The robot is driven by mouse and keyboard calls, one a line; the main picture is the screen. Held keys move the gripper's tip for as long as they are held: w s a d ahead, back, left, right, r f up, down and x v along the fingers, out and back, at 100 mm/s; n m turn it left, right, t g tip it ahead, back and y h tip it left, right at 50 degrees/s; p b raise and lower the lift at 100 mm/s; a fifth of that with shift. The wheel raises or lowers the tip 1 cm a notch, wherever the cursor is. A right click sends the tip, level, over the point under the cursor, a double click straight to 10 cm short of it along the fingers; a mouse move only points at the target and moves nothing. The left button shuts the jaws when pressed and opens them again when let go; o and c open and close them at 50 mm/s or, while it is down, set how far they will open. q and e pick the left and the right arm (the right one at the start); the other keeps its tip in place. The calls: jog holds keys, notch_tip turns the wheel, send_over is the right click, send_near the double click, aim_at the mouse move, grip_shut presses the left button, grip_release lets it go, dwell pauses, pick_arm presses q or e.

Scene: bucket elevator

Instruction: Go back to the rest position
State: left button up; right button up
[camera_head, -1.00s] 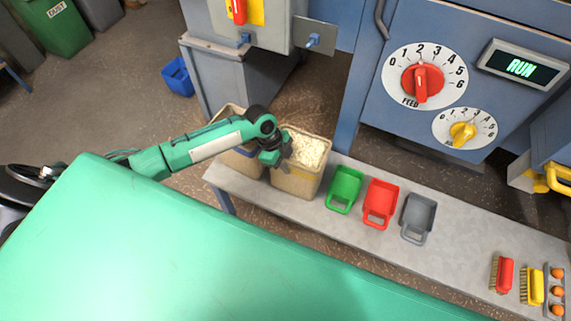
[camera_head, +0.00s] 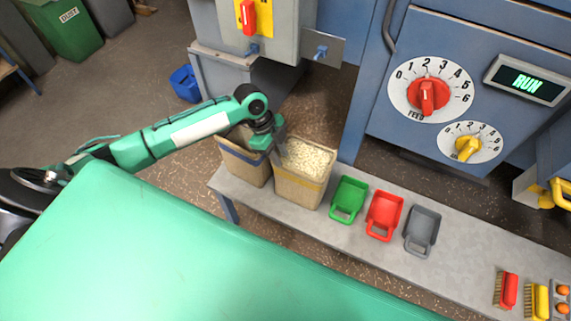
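My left arm reaches in from the left. Its gripper (camera_head: 279,150) is above the gap between two tan buckets, close to the left rim of the right one. Whether its fingers are open or shut does not show clearly. The right bucket (camera_head: 300,190) stands on the grey bench and is full of pale grain-like pieces (camera_head: 308,158). The left bucket (camera_head: 240,163) is partly hidden behind my arm. My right gripper is not in view.
A green scoop (camera_head: 349,199), a red scoop (camera_head: 384,215) and a grey scoop (camera_head: 422,230) lie on the bench (camera_head: 360,255). Brushes and eggs are at its right end. The blue machine (camera_head: 440,60) with a red feed dial (camera_head: 427,96) stands behind; its display (camera_head: 526,80) reads RUN.

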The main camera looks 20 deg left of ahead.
pick_arm(q)
jog(key=shift+v, duration=1.2)
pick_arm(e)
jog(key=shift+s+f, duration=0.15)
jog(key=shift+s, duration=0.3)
